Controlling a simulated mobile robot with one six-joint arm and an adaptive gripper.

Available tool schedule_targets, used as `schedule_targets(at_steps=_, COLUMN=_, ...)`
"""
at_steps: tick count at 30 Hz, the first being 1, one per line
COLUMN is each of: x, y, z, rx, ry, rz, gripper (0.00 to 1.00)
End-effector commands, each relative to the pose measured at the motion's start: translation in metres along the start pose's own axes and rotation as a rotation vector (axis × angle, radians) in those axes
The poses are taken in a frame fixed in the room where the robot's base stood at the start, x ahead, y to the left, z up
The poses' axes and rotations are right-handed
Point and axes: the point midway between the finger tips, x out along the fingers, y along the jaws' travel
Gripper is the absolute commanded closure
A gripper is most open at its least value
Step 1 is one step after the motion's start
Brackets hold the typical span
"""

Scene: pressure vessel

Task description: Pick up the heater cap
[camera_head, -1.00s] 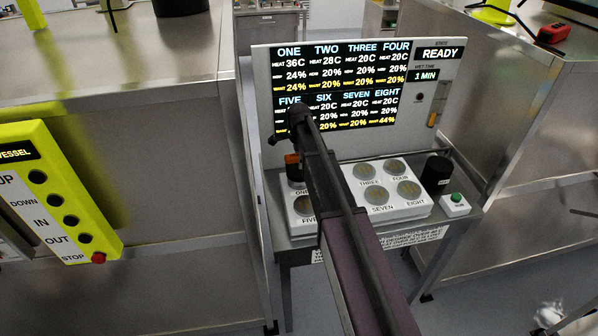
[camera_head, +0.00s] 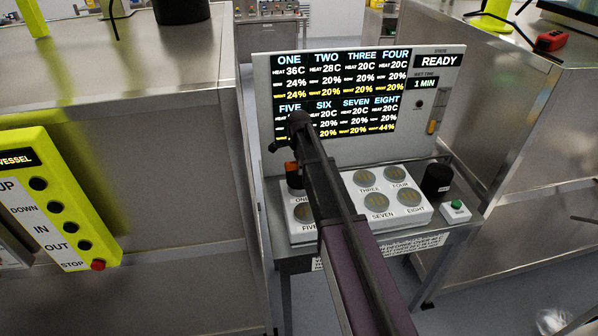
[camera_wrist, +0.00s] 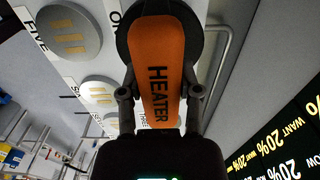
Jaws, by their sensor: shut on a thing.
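The heater cap (camera_wrist: 158,75) has an orange handle marked HEATER and a round black body, and fills the middle of the wrist view. My gripper (camera_wrist: 160,95) has a finger on each side of the orange handle and is shut on it. In the head view, the cap (camera_head: 293,178) shows just left of my arm, at the back left of the white plate block, by the label ONE. My arm hides part of it and my gripper there. I cannot tell whether the cap touches the pad below it.
The white block (camera_head: 426,211) carries several round metal pads. A display panel (camera_head: 360,150) stands close behind it, reading READY. A black cylinder (camera_head: 436,180) and a green-button box (camera_head: 456,210) stand at right. Steel benches flank both sides; a yellow control panel (camera_head: 60,200) is at left.

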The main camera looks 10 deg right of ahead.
Motion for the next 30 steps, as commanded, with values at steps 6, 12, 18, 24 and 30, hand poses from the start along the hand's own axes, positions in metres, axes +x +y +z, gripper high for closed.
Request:
schedule_targets(at_steps=6, x=-0.005, y=0.0, z=0.0, rx=0.0, ry=0.0, rz=-0.001, gripper=1.0)
schedule_targets(at_steps=12, x=-0.016, y=0.0, z=0.0, rx=0.0, ry=0.0, rz=-0.001, gripper=1.0)
schedule_targets(at_steps=18, x=-0.031, y=0.0, z=0.0, rx=0.001, ry=0.0, rz=0.0, gripper=1.0)
schedule_targets(at_steps=24, x=-0.037, y=0.021, z=-0.002, rx=0.001, ry=0.0, rz=0.0, gripper=1.0)
schedule_targets(at_steps=30, x=-0.041, y=0.064, z=-0.006, rx=0.001, ry=0.0, rz=0.0, gripper=1.0)
